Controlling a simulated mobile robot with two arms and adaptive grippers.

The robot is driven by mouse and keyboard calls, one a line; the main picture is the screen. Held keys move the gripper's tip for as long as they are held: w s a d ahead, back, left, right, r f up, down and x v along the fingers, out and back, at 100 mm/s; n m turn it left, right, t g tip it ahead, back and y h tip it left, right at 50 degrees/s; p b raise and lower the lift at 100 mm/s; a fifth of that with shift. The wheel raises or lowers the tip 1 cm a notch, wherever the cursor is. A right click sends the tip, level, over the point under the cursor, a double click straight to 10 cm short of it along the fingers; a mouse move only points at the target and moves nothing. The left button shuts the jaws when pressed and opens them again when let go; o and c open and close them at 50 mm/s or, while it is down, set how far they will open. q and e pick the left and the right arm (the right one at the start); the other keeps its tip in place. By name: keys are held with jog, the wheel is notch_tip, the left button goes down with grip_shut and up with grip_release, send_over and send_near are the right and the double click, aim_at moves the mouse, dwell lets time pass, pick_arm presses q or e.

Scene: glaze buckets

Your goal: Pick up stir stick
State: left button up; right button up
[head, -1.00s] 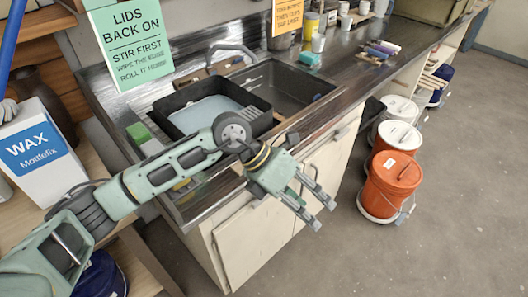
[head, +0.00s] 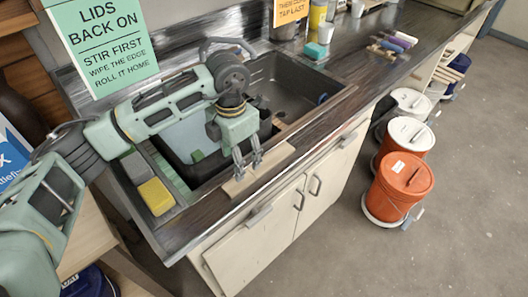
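A pale flat wooden strip (head: 279,161), which looks like the stir stick, lies along the sink's front edge on the counter. My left gripper (head: 249,173) points down over this strip. Its two fingers are apart, with their tips at or just above the wood; I cannot tell whether they touch it. Nothing shows held between them. The gripper covers part of the strip's far side. My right gripper is not in view.
The black sink (head: 285,85) with a tub lies behind my arm. A yellow sponge (head: 155,197) and a grey block (head: 137,167) sit at left. Orange (head: 400,185) and white-lidded buckets (head: 408,135) stand on the floor at right. Open floor lies in front.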

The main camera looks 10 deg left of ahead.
aim_at(241, 182)
pick_arm(q)
jog(key=shift+w+f, duration=0.2)
jog(key=shift+f, duration=0.1)
jog(key=shift+s+d+f+p, duration=0.1)
jog(key=shift+s+f+p, duration=0.15)
jog(key=shift+f+p, duration=0.25)
jog(key=shift+s+f+p, duration=0.25)
jog(key=shift+f+p, duration=0.1)
jog(key=shift+f, duration=0.2)
jog(key=shift+s+d+f+p, duration=0.1)
jog(key=shift+d+f+p, duration=0.05)
jog(key=shift+f+p, duration=0.4)
jog(key=shift+s+d+f+p, duration=0.1)
jog(key=shift+f+p, duration=0.25)
jog(key=shift+f, duration=0.25)
jog(key=shift+w+f, duration=0.25)
jog(key=shift+f, duration=1)
jog(key=c, duration=0.9)
grip_shut()
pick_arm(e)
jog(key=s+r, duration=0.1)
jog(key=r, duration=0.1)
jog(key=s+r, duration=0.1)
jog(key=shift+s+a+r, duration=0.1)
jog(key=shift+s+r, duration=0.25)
